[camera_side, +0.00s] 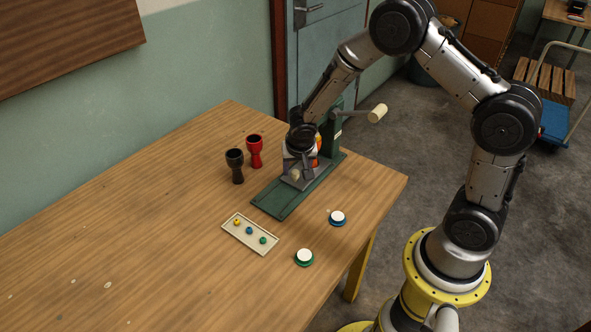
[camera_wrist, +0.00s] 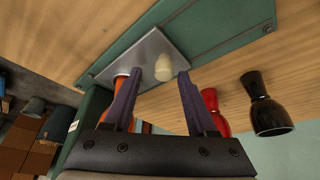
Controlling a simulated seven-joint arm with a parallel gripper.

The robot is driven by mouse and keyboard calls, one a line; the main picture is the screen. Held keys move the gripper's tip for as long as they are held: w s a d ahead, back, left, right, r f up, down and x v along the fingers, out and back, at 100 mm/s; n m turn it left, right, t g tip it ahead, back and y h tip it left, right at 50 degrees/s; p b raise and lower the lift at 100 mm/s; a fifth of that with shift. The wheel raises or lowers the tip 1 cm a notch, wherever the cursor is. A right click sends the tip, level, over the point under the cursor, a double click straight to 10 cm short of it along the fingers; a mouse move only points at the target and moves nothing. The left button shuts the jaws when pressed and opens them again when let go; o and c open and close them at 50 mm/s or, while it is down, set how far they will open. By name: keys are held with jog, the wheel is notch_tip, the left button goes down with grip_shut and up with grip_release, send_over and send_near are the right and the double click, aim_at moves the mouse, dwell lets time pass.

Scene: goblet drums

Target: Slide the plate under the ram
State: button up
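The grey metal plate (camera_side: 291,183) lies on the long green base (camera_side: 275,201) of the press. In the wrist view the plate (camera_wrist: 150,50) carries a cream knob (camera_wrist: 163,68). An orange goblet drum (camera_wrist: 121,86) stands at the plate, partly hidden by a finger; it also shows in the side view (camera_side: 318,147). My gripper (camera_wrist: 160,73) is open, with a fingertip on either side of the knob and gaps visible beside it. The green press column (camera_side: 333,128) with its cream-handled lever (camera_side: 377,113) stands behind. My wrist hides the ram.
A black goblet drum (camera_side: 236,165) and a red one (camera_side: 255,151) stand left of the base. A tray (camera_side: 239,238) with several small coloured knobs lies in front. Two white-topped discs, blue-rimmed (camera_side: 337,218) and green-rimmed (camera_side: 304,258), lie at right.

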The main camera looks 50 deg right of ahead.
jog(key=shift+a, duration=0.15)
jog(key=shift+s+a+r, duration=0.15)
jog(key=shift+r, duration=0.25)
jog(key=v, duration=1.2)
jog(key=shift+s+r, duration=0.15)
jog(key=shift+r, duration=0.2)
notch_tip(320, 180, up, 6)
jog(key=shift+r, duration=0.1)
dwell(0.3)
